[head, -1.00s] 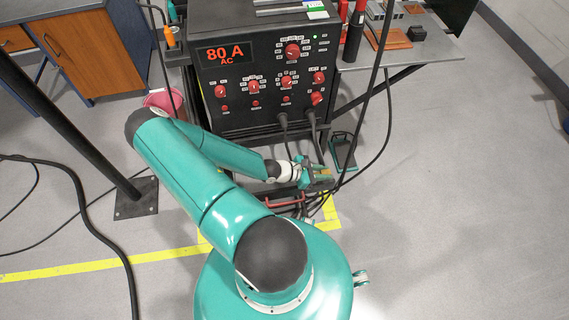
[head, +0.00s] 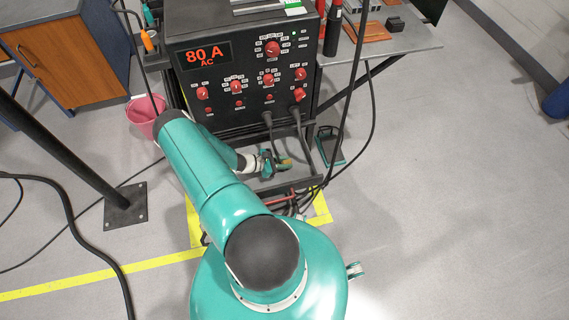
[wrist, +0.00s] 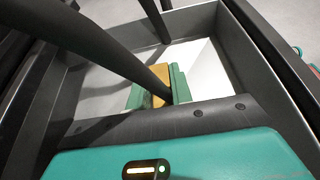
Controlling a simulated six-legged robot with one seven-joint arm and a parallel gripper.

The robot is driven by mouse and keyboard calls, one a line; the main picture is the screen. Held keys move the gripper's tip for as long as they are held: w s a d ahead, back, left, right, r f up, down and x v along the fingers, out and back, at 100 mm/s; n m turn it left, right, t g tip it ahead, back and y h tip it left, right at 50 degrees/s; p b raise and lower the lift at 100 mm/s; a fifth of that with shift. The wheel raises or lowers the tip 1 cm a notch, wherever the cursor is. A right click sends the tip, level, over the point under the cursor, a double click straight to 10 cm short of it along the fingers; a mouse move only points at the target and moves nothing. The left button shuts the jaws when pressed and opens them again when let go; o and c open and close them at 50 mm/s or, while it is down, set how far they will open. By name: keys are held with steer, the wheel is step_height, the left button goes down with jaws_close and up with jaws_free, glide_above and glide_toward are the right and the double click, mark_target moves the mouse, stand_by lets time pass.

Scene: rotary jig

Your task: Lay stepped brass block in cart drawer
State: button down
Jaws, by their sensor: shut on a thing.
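My gripper (head: 272,162) is shut on the stepped brass block (head: 286,162), just in front of the cart's black welding machine. In the wrist view the block (wrist: 161,78) shows as a yellow piece between green finger pads, partly hidden by a black cable. The open cart drawer (head: 302,184) is below the gripper. Its grey walls (wrist: 245,52) surround the block in the wrist view, with a pale floor beneath. I cannot tell whether the block touches the floor.
Thick black cables (head: 362,100) hang from above and cross the drawer area. The welding machine (head: 240,75) stands right behind. A pink bucket (head: 143,115) and a dark post (head: 65,150) are at left. Open floor lies at right.

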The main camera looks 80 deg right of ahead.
steer(key=shift+f, duration=0.4)
steer(key=shift+f, duration=0.15)
steer(key=c, duration=1.3)
jaws_free()
steer(key=shift+o, duration=0.2)
steer(key=v, duration=1.2)
steer(key=shift+w+r, duration=0.15)
steer(key=shift+r, duration=0.1)
